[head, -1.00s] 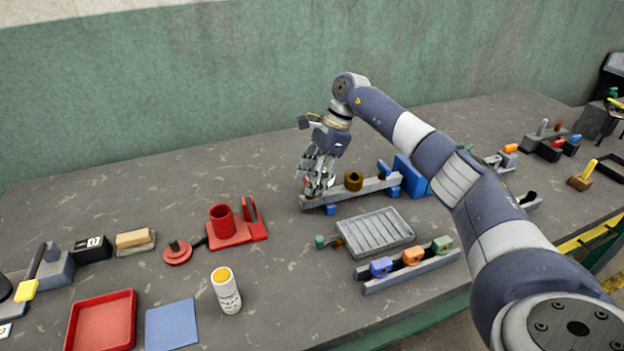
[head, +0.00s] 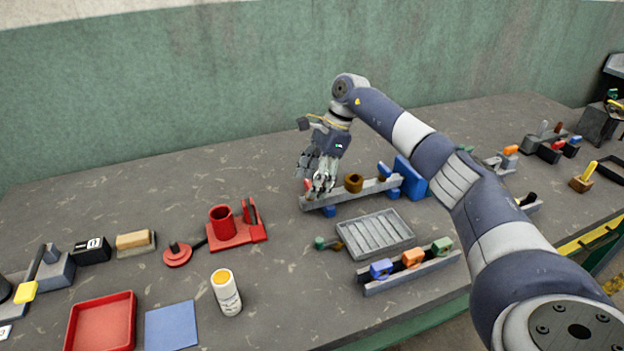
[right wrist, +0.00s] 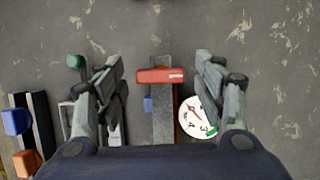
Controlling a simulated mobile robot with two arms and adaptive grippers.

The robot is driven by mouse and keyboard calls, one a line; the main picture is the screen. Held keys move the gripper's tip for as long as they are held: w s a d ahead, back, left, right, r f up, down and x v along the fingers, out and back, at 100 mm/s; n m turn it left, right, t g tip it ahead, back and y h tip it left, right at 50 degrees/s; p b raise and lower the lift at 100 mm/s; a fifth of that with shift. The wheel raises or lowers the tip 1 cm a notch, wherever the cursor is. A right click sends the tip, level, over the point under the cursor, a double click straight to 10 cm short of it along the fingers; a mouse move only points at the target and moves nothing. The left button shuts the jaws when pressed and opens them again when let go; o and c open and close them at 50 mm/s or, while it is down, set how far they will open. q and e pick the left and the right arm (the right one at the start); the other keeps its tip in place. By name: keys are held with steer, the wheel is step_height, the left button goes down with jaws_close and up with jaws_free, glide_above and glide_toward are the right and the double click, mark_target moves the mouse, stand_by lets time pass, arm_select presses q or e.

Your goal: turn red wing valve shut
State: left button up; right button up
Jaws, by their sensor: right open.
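The red wing valve (right wrist: 160,76) shows in the right wrist view as a short red bar lying crosswise on the end of a grey rail (right wrist: 162,110). In the head view a bit of the valve's red (head: 307,184) shows beside my fingers at the left end of the rail (head: 345,192). My right gripper (head: 313,178) is open above that end. In the right wrist view its fingers (right wrist: 162,85) stand either side of the valve, apart from it. A round white gauge (right wrist: 195,117) is partly hidden by the right finger. My left gripper is not in view.
A brown ring (head: 353,182) and a blue block (head: 411,176) stand along the rail. A grey slotted tray (head: 375,234) and a rack with coloured blocks (head: 412,265) lie in front. A red cup (head: 222,220) stands to the left. The table behind the gripper is clear.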

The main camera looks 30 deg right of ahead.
steer(key=v, duration=1.2)
